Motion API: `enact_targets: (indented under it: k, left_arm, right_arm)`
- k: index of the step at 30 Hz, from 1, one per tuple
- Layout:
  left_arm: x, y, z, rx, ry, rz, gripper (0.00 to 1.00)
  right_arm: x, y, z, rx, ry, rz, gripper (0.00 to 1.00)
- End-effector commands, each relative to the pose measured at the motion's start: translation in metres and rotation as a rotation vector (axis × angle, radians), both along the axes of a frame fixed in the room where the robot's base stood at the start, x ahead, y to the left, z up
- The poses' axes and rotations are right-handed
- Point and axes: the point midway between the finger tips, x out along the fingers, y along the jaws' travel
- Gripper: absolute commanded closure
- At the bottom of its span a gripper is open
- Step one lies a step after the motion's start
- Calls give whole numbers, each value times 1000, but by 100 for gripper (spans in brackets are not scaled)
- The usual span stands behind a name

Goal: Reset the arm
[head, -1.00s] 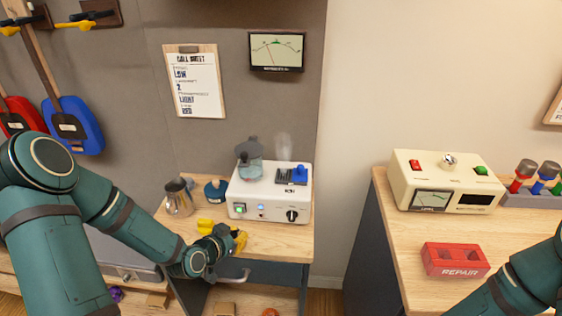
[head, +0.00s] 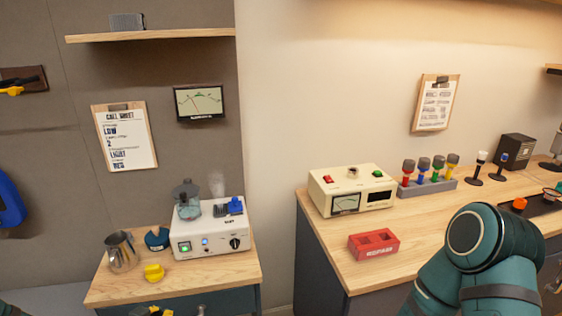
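My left gripper (head: 155,312) shows only as a few dark and yellow bits at the bottom edge, by the front of the small left counter (head: 105,290). Most of it is cut off, so its opening cannot be made out. A bit of my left arm (head: 12,309) shows at the bottom left corner. My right arm (head: 490,265) is bent at the lower right, in front of the right counter (head: 300,215); its gripper is out of the picture.
On the left counter stand a metal jug (head: 121,252), a blue round item (head: 157,239), a yellow piece (head: 153,272) and a white machine (head: 212,241). The right counter holds a cream meter box (head: 325,190), a red REPAIR block (head: 374,246) and a plug rack (head: 432,187).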

Motion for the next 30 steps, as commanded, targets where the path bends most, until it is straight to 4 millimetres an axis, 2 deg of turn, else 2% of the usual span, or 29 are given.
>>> enact_targets:
  k: [5,11,14,18,21,24,30]
  left_arm:
    - [-8,-40,-24,-99,131,-13,100]
    - [-31,-93,-55,-214,338,-12,100]
    - [-52,-125,-73,-268,479,-3,100]
    - [-94,-168,-98,-318,712,36,100]
    - [-121,-186,-110,-327,845,77,100]
    - [-141,-196,-116,-325,931,112,100]
    - [-154,-201,-120,-321,991,146,100]
  right_arm:
    - [0,0,0,0,0,0,46]
    - [0,0,0,0,0,0,46]
    - [0,0,0,0,0,0,46]
    - [0,0,0,0,0,0,46]
    - [0,0,0,0,0,0,46]
    - [0,0,0,0,0,0,46]
    - [0,0,0,0,0,0,46]
